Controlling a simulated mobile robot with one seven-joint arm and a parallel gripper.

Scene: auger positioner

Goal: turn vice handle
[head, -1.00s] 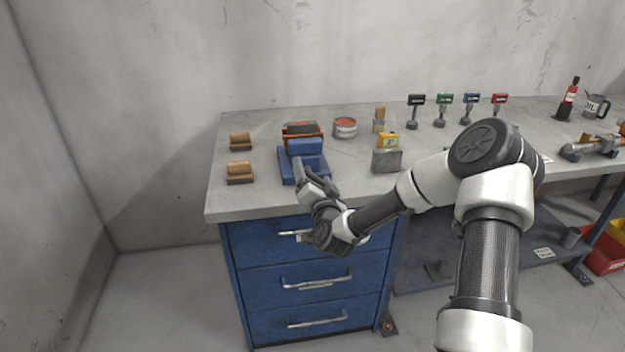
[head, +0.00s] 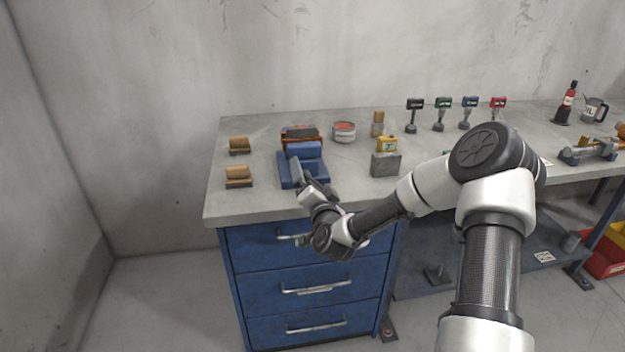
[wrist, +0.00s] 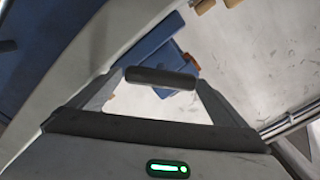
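The blue vice (head: 305,153) stands on the bench near its front left edge. It also shows in the wrist view (wrist: 150,48), just beyond my fingers. My gripper (head: 312,180) is at the front of the vice, above the bench edge. In the wrist view my gripper (wrist: 160,78) has its two fingers apart. A dark rounded bar (wrist: 160,77) lies crosswise between the fingertips, in front of the vice; it looks like the vice handle. I cannot tell whether the fingers touch it. In the head view my gripper hides the vice's front.
Two wooden blocks (head: 238,176) stand left of the vice. A grey block (head: 385,165) and a round tin (head: 344,131) stand to its right. An orange-brown object (head: 301,132) is right behind it. Blue drawers (head: 310,285) with protruding handles lie below the bench top.

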